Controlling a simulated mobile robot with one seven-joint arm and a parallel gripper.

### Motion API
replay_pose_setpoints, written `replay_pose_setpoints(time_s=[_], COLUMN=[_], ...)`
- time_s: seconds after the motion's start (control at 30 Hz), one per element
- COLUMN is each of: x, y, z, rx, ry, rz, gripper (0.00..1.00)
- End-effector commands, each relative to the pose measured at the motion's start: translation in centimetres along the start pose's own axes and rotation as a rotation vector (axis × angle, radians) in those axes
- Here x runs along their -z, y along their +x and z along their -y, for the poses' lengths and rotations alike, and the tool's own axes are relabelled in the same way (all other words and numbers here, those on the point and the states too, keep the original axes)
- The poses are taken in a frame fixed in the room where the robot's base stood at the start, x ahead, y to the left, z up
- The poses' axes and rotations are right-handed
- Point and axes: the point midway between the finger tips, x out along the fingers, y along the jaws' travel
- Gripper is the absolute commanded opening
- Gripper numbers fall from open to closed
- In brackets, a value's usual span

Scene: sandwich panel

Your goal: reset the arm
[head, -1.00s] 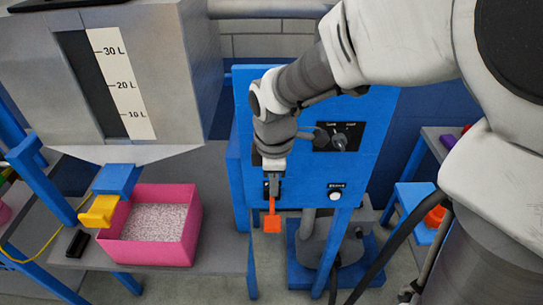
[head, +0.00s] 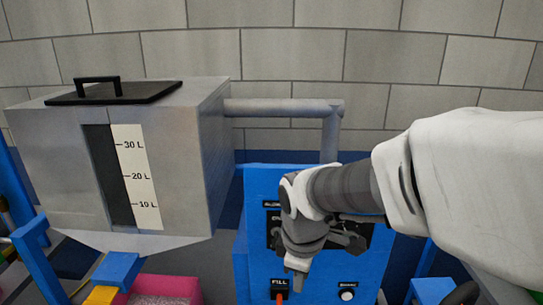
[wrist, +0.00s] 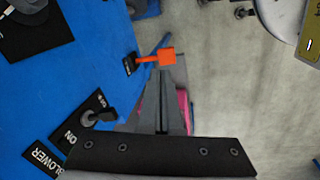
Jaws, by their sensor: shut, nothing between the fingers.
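My gripper (head: 297,277) is shut and empty, low in front of the blue panel (head: 262,230) in the head view. Its closed fingers (wrist: 160,105) point up the middle of the wrist view. The orange lever (wrist: 166,57) shows beyond the fingertips there. In the head view the same lever (head: 280,296) is just left of my gripper, under the FILL label, its lower part cut off by the frame. I cannot tell whether the fingers touch it.
A grey hopper (head: 190,190) with a litre scale stands left of the panel. Below it, a pink bin (head: 185,286) is partly in view. A grey pipe (head: 285,108) runs behind.

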Motion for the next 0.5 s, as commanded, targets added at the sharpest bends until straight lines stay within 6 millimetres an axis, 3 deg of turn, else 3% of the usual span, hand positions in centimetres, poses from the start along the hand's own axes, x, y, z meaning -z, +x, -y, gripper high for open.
replay_pose_setpoints(time_s=[0.03, 0.2, 0.5], x=[-1.2, -4.6, -9.6], y=[-1.4, -5.0, -9.1], z=[0.1, 1.0, 4.0], rx=[-0.033, -0.104, -0.171], ry=[0.097, 0.432, 0.982], rz=[-0.009, -0.053, -0.196], gripper=[0.00, 0.00, 0.00])
